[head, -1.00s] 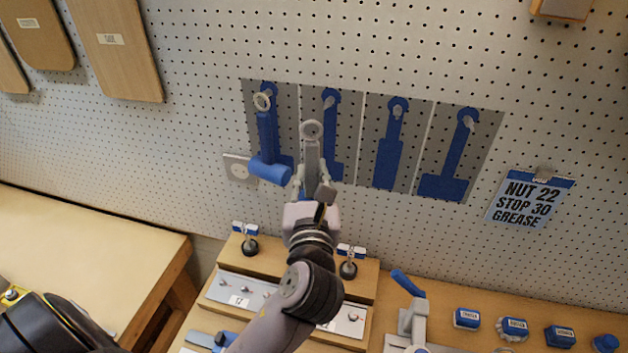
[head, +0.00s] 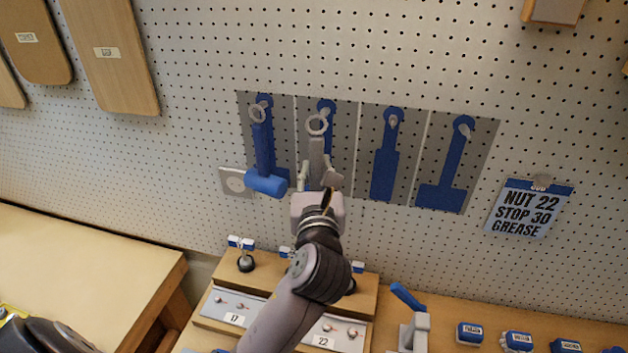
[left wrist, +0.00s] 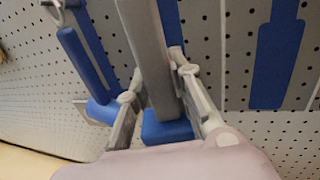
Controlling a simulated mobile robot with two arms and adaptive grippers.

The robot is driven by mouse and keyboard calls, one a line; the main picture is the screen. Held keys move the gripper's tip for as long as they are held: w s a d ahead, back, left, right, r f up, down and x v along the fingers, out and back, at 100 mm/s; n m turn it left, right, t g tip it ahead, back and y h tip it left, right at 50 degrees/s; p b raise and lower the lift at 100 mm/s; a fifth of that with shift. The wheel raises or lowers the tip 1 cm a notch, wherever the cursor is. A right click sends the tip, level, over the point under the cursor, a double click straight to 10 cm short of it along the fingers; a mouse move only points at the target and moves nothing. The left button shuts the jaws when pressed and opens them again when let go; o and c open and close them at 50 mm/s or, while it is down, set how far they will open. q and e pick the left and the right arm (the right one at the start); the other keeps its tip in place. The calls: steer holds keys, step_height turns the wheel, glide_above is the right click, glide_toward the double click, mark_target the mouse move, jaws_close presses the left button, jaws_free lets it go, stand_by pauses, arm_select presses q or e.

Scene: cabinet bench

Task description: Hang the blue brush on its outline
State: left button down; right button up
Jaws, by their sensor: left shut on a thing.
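My left gripper (head: 318,186) is shut on a grey tool (head: 316,150) with a ring at its top end, held upright in front of the second outline. In the left wrist view the grey bar (left wrist: 143,45) stands between the fingers (left wrist: 158,97). The ring is close to the second peg (head: 325,110); I cannot tell whether it is around it. The second blue outline (head: 327,137) is partly hidden. A blue tool with a cylindrical head (head: 266,184) hangs at the first outline. I cannot tell which tool is the brush. My right gripper is not in view.
The third (head: 385,168) and fourth (head: 447,172) outlines are bare, each with a peg. A white plate (head: 233,181) sits left of the blue tool. Below are a wooden stand (head: 237,277) and a blue-handled clamp (head: 412,318). A note (head: 530,208) hangs at right.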

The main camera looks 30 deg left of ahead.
arm_select(q)
steer(key=shift+w+a+f+b, duration=0.15)
steer(key=shift+w+b, duration=0.1)
steer(key=shift+w, duration=0.2)
steer(key=shift+w+a+b, duration=0.1)
steer(key=shift+w+b, duration=0.1)
steer(key=shift+w, duration=0.2)
steer(key=shift+w+a+f+b, duration=0.15)
steer(key=shift+w+b, duration=0.35)
steer(key=shift+b, duration=0.3)
steer(key=shift+w+p, duration=0.2)
steer(key=shift+p, duration=0.25)
steer(key=shift+w+a+p, duration=0.1)
steer(key=shift+w+p, duration=0.25)
steer(key=shift+f+p, duration=0.15)
steer(key=shift+p, duration=0.15)
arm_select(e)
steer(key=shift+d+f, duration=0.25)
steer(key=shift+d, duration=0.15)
arm_select(q)
steer(key=shift+w, duration=0.1)
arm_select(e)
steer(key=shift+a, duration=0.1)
